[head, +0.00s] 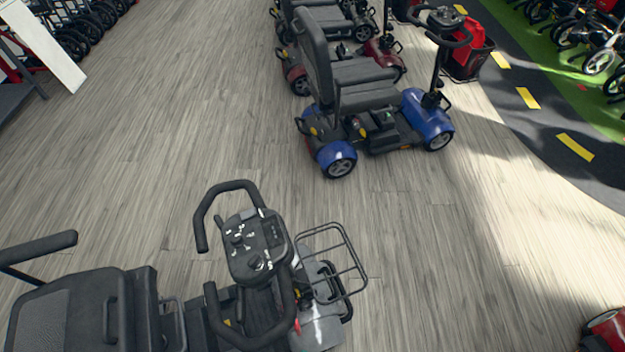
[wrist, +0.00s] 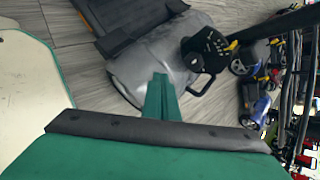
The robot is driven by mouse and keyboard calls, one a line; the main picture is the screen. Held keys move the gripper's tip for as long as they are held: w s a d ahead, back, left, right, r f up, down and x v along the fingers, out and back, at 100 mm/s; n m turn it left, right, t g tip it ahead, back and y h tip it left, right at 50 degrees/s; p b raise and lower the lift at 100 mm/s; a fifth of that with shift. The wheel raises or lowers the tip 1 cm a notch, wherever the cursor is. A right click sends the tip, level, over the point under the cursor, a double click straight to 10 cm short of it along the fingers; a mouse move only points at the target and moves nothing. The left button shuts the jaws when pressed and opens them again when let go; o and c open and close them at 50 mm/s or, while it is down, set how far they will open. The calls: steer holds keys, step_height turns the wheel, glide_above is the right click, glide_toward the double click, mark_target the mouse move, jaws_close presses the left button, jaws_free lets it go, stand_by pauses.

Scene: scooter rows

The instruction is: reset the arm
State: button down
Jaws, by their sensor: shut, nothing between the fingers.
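My gripper (wrist: 162,95) shows in the wrist view as green fingers held together in the middle of the picture, beyond a dark bar and a green body at the bottom. It is shut and holds nothing. A grey scooter (wrist: 165,62) lies behind the fingers in that view; I cannot tell how far it is from them. No part of my arm or gripper shows in the head view.
In the head view a grey and black scooter (head: 258,245) stands close at the lower left. A blue scooter (head: 428,113) and red ones stand beyond it. Part of a red scooter (head: 606,330) shows lower right. Wood floor (head: 440,230) between is clear.

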steer(key=s+d+r+n+t+h, duration=0.1)
steer(key=s+d+r+n+h, duration=0.1)
steer(key=r+n, duration=0.45)
steer(key=s+d+r+n+t+h, duration=0.1)
steer(key=s+d+r+n, duration=0.15)
steer(key=r, duration=0.75)
steer(key=w+a+r+n+t, duration=0.1)
steer(key=r+n, duration=0.5)
steer(key=r, duration=0.9)
steer(key=w+a+r+n+t, duration=0.1)
steer(key=r+n+t, duration=0.3)
steer(key=r, duration=1.1)
steer(key=shift+w+n+y, duration=0.4)
steer(key=shift+w+n, duration=0.4)
steer(key=shift+n, duration=0.4)
steer(key=shift+f, duration=0.1)
